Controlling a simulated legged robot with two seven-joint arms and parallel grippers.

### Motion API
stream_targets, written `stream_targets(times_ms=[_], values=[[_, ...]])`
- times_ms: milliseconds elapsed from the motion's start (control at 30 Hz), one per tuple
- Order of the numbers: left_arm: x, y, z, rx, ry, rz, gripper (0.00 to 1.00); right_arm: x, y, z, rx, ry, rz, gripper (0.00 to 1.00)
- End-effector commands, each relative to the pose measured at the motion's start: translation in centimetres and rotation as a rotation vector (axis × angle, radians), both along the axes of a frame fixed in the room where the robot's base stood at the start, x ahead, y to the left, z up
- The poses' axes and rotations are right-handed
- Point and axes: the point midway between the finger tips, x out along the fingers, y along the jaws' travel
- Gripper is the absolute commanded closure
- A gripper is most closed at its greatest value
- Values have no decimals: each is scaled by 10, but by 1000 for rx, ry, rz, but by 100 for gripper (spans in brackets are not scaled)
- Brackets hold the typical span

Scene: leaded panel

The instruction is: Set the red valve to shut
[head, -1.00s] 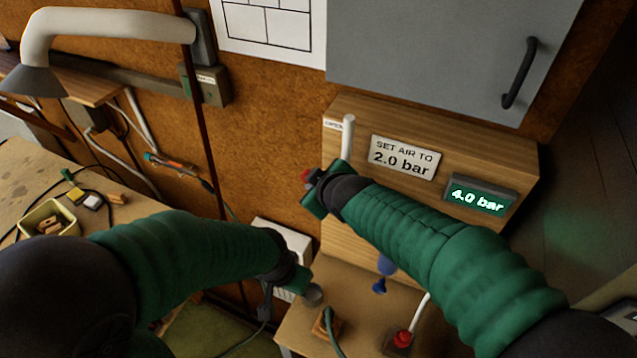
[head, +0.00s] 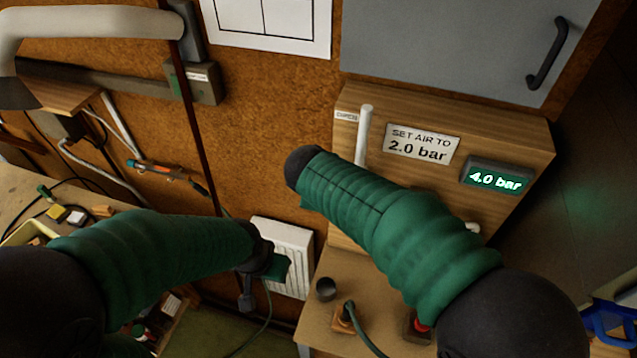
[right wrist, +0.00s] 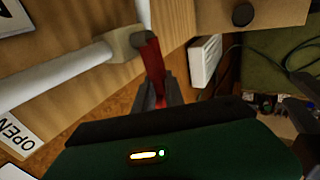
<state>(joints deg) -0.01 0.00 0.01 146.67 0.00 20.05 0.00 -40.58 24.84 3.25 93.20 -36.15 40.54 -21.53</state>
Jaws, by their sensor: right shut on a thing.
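The red valve lever (right wrist: 153,68) shows in the right wrist view, joined to a tan valve body (right wrist: 124,43) on the white pipe (right wrist: 55,76). The lever lies at a clear angle to the pipe. My right gripper (right wrist: 158,95) is shut on the lever's free end. In the head view my right wrist hides the lever and that gripper; the white pipe (head: 364,135) rises above it. An OPEN label (right wrist: 15,135) is beside the pipe.
The wooden panel carries a "SET AIR TO 2.0 bar" plate (head: 421,146) and a display reading 4.0 bar (head: 496,179). A grey cabinet (head: 450,45) overhangs it.

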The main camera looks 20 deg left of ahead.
Motion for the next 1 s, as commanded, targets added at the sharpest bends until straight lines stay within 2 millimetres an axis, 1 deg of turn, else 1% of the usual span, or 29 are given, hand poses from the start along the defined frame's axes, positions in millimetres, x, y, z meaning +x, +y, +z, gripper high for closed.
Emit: stream_targets(times_ms=[400, 433, 467, 733, 867, 967, 1000], values=[[0, 0, 0, 0, 0, 0, 64, -1, 0, -3, -4, 4, 0, 100], [0, 0, 0, 0, 0, 0, 64, -1, 0, -3, -4, 5, 0, 82], [0, 0, -1, 0, 0, 0, 64, -1, 0, -3, -4, 5, 0, 78], [0, 0, -1, 0, 0, 0, 64, -2, 0, -1, -4, 2, -1, 77], [0, 0, -6, 0, 0, 0, 64, -9, -1, 10, -2, -1, -1, 77], [0, 0, -14, 0, 0, 0, 64, -22, -1, 28, 1, -3, 0, 77], [0, 0, -18, 0, 0, 0, 64, -28, -1, 38, 1, -3, 0, 77]])
